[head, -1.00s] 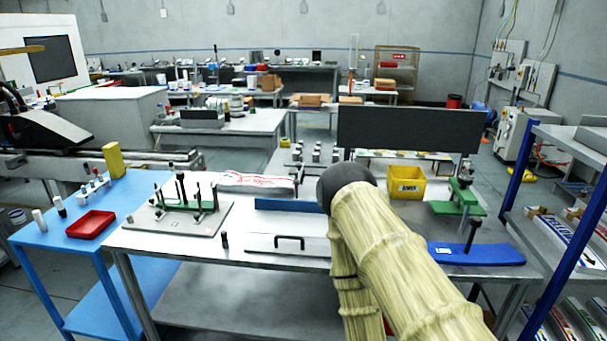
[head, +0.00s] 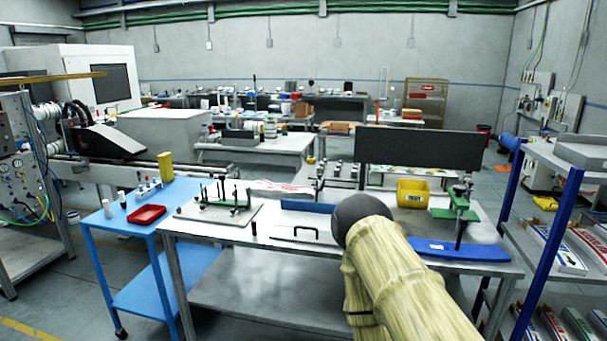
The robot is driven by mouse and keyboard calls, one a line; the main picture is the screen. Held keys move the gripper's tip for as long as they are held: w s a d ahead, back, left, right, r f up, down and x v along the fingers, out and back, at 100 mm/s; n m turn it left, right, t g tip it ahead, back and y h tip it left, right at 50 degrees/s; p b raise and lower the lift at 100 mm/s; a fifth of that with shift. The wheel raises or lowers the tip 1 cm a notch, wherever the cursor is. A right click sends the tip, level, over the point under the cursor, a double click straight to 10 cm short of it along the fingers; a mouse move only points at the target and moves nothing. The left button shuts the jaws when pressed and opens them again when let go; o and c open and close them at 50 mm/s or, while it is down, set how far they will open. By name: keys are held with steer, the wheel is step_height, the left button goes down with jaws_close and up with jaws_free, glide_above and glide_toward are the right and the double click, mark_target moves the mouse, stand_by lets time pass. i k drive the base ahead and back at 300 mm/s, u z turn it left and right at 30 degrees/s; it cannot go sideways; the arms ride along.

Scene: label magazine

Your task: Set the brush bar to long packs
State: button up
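A fixture with a grey base plate (head: 243,217), a green strip and several thin upright posts stands at the left of the metal workbench (head: 275,245). It looks like the label magazine, but the brush bar and its setting are too small to tell. My arm in its yellowish sleeve (head: 405,290), with a dark rounded joint (head: 362,218), reaches up from the lower right and covers part of the bench. My gripper is not visible.
A flat plate with a black handle (head: 295,234), a yellow bin (head: 412,195), a green clamp (head: 455,213) and a blue pad (head: 435,247) are on the bench. A blue side table (head: 175,207) holds a red tray (head: 147,214). A blue-post shelf (head: 512,185) stands right.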

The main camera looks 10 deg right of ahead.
mark_target(321, 181)
steer(key=u, duration=0.6)
steer(key=i, duration=1.15)
steer(key=z, duration=0.35)
